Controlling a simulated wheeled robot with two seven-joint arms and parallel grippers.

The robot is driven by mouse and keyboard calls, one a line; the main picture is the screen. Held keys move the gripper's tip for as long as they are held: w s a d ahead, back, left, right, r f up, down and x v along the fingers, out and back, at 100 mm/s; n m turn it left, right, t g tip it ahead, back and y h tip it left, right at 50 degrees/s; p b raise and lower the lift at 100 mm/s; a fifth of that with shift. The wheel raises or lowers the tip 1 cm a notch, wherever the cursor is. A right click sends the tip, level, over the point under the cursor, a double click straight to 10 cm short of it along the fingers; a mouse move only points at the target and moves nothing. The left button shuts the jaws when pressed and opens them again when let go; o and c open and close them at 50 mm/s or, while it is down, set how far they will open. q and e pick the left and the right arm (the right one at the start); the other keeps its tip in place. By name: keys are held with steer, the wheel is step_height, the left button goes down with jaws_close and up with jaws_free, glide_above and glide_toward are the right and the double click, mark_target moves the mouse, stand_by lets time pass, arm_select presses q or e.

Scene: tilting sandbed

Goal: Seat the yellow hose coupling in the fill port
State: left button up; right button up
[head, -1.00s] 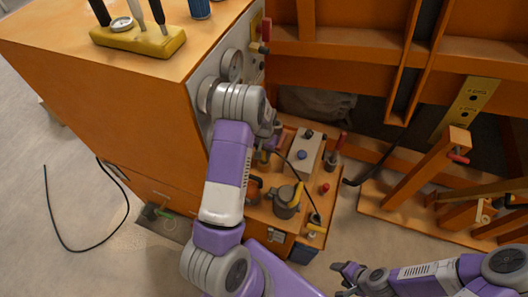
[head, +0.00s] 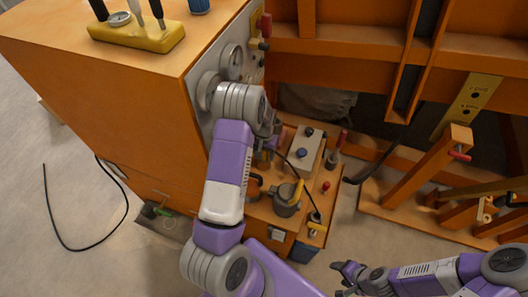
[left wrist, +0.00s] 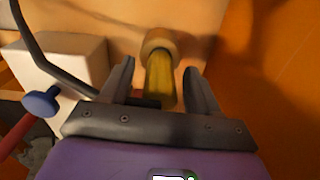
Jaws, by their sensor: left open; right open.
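The yellow hose coupling (left wrist: 160,82) shows in the left wrist view as a yellow cylinder with a tan-orange collar (left wrist: 157,42) at its far end. I cannot tell whether that collar is the fill port or part of the coupling. My left gripper (left wrist: 158,73) is open, with one finger on each side of the yellow cylinder. A gap shows on both sides. In the head view my left arm largely hides this gripper and the coupling. My right gripper (head: 346,277) is open and empty at the bottom of the head view, over the floor.
A low orange bench beside the cabinet (head: 110,110) carries a grey switch box (head: 304,150), a grey can (head: 287,200) and red-handled items. A black hose (head: 375,168) is at right. A black cable lies on the floor at left. Orange beams stand at right.

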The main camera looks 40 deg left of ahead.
arm_select(q)
step_height(320, 180, up, 8)
steer(key=shift+f+p, duration=0.15)
steer(key=shift+p, duration=0.8)
